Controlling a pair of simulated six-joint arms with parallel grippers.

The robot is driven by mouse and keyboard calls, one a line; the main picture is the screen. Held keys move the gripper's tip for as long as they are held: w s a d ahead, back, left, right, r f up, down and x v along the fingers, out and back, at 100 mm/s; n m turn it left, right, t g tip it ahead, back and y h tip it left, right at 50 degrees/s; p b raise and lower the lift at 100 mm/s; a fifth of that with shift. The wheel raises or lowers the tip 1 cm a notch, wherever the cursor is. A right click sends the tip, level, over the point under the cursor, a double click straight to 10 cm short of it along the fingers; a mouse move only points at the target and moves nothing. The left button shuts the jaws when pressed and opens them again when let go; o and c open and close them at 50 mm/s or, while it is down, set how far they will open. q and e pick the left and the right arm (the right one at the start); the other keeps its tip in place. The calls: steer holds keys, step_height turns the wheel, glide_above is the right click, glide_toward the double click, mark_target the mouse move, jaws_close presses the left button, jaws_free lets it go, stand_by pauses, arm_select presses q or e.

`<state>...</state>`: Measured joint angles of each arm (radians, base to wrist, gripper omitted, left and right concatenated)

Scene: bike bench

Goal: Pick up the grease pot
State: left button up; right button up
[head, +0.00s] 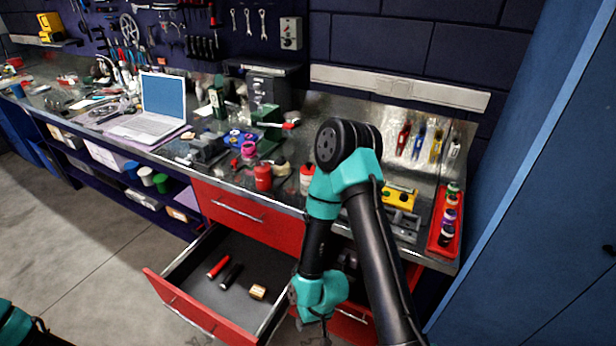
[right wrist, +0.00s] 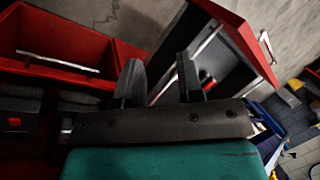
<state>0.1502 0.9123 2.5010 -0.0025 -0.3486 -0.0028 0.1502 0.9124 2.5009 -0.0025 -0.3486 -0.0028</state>
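A small brass-coloured pot (head: 258,291) lies in the open drawer at the front of the bench; it may be the grease pot, but I cannot read a label. My right gripper (right wrist: 158,72) is open in the right wrist view, its two fingers apart with nothing visible between them. In the head view my right arm bends down just right of the open drawer, and its fingers are hardly visible there. Only a teal piece of my left arm shows at the bottom left corner; its gripper is out of view.
The open drawer (head: 178,306) also holds a red cylinder (head: 218,267) and a black one (head: 231,277). The bench top carries a laptop (head: 160,105), a red jar (head: 263,178) and a red tray (head: 437,215) of bottles. A blue cabinet (head: 545,220) stands at the right.

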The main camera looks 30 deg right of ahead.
steer(key=o, duration=1.1)
steer(key=shift+c, duration=0.2)
steer(key=shift+w, duration=0.1)
